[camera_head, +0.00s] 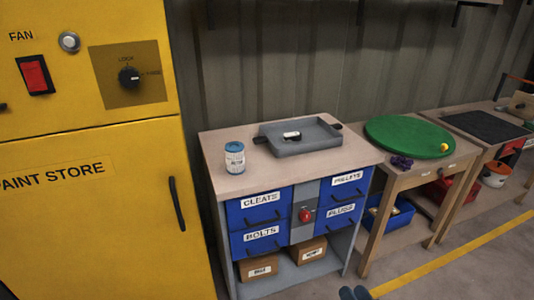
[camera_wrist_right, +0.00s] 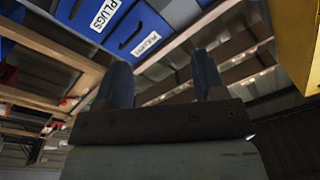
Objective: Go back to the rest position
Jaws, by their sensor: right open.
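My right gripper shows only as two bluish fingertips (camera_head: 354,293) at the bottom edge of the head view, in front of the blue drawer bench and low over the floor. In the right wrist view my right gripper (camera_wrist_right: 161,78) has its two fingers well apart with nothing between them. It is apart from the blue drawers (camera_wrist_right: 128,28), which show beyond it at the top. My left gripper is not in view.
A yellow paint store cabinet (camera_head: 80,230) fills the left. The drawer bench (camera_head: 222,180) carries a can (camera_head: 235,158) and a grey tray (camera_head: 300,148). A table with a green disc (camera_head: 400,137) stands to its right. Floor with a yellow line (camera_head: 450,255) is clear.

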